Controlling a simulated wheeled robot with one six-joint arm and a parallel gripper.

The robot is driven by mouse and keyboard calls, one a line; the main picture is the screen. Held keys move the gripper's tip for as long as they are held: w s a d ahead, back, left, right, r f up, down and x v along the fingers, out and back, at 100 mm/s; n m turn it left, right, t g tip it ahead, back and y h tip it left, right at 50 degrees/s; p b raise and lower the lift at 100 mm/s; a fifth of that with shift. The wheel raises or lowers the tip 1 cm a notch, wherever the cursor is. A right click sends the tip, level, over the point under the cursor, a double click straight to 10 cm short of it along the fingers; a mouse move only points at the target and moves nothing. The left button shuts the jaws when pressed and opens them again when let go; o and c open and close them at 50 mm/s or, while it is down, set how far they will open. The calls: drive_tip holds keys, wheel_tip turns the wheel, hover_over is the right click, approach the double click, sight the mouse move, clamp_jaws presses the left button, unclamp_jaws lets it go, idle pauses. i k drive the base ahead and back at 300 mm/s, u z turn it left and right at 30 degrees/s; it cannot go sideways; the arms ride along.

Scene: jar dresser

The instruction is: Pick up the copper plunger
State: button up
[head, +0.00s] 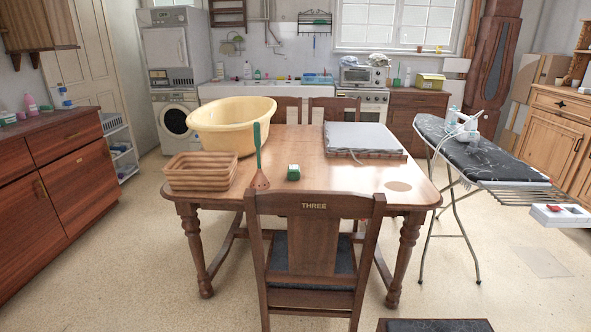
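The copper plunger (260,181) stands upright on the wooden table (300,163), near its front edge and left of the middle. It has a copper-coloured cup at the bottom and a long dark green handle pointing up. Its handle passes in front of the yellow tub. My gripper is not in view.
A grey padded slab (362,138) lies farther right. A chair marked THREE (314,240) blocks the front. An ironing board (470,155) stands right.

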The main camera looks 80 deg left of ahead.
sight(260, 182)
drive_tip(key=u, duration=2.55)
drive_tip(key=i, duration=2.15)
